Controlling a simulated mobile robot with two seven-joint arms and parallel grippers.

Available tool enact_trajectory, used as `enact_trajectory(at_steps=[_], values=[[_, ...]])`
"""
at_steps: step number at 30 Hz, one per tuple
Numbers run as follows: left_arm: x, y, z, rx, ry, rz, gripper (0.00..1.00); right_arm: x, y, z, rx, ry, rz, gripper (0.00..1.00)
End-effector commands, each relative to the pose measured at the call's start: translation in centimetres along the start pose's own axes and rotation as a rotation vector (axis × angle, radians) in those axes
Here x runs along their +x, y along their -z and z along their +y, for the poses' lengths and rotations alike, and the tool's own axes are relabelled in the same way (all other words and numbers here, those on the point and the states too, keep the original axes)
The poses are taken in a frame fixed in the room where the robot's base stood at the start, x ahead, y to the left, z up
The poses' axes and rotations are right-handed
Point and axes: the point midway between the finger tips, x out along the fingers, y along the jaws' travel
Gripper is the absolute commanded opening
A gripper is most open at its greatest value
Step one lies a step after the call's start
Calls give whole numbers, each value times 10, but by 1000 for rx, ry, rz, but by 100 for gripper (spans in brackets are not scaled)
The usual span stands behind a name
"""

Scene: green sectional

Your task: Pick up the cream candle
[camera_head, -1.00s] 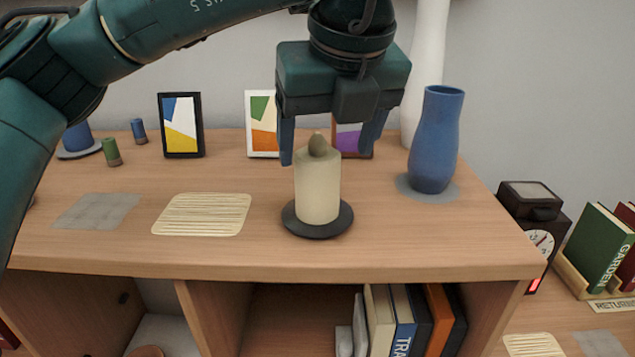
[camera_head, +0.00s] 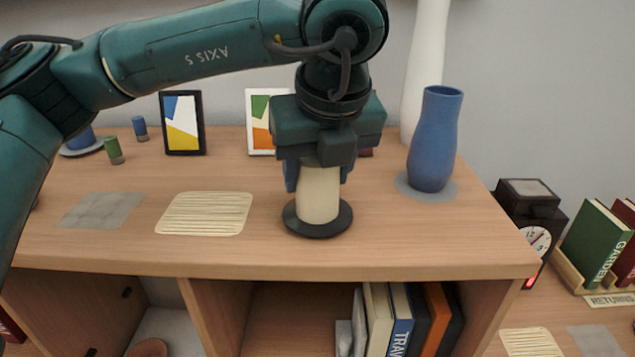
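The cream candle (camera_head: 318,197) stands upright on a round dark dish (camera_head: 318,229) near the front middle of the wooden top. My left gripper (camera_head: 318,180) points down over it, one finger on each side of its upper part. The fingers look close against the candle's sides, and the gripper body hides its top. The candle still rests on the dish. My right gripper is not in view.
A blue vase (camera_head: 435,140) stands to the right on a grey round mat. Picture frames (camera_head: 182,123) stand behind. A striped mat (camera_head: 205,213) and a grey mat (camera_head: 101,210) lie to the left. Books (camera_head: 402,320) stand in the shelf below.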

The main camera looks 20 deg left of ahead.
Motion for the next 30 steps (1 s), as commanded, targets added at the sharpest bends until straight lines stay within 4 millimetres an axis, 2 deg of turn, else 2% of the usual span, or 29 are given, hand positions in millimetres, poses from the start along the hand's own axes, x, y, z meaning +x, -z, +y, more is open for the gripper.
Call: enact_trajectory(at_steps=[1,10,19,23,30], values=[[0,0,0,0,0,0,43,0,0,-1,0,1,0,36],[0,0,0,0,0,0,19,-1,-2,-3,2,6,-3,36],[-6,-3,-1,-1,3,-3,19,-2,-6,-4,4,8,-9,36],[-24,-10,-1,-3,5,-3,19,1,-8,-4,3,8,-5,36],[-71,-29,0,-4,4,-5,19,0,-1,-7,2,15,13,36]])
